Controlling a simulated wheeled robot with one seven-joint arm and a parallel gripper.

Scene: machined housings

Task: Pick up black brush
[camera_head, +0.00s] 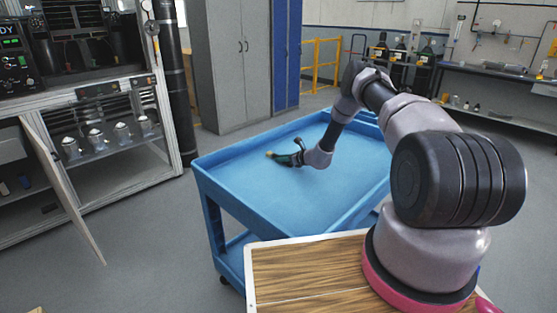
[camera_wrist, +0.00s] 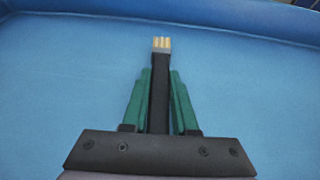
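The black brush (camera_wrist: 159,95) lies lengthwise between the two green fingers of my gripper (camera_wrist: 160,76) in the wrist view. Its black handle runs back toward the dark gripper body, where its rear end is hidden. Its pale tan bristles (camera_wrist: 161,43) stick out past the fingertips, below them a grey band. The fingers sit close against both sides of the handle and appear shut on it. In the head view, my gripper (camera_head: 284,159) is over the blue cart top, pointing left, with the tan bristle end (camera_head: 269,154) at its tip. Its exact height is hard to tell.
The blue cart (camera_head: 240,198) has a raised rim, and its top is otherwise clear. A wooden-topped surface (camera_head: 295,275) is in front, under my arm's base. A cabinet with an open door (camera_head: 62,190) stands left; grey lockers (camera_head: 230,65) stand behind.

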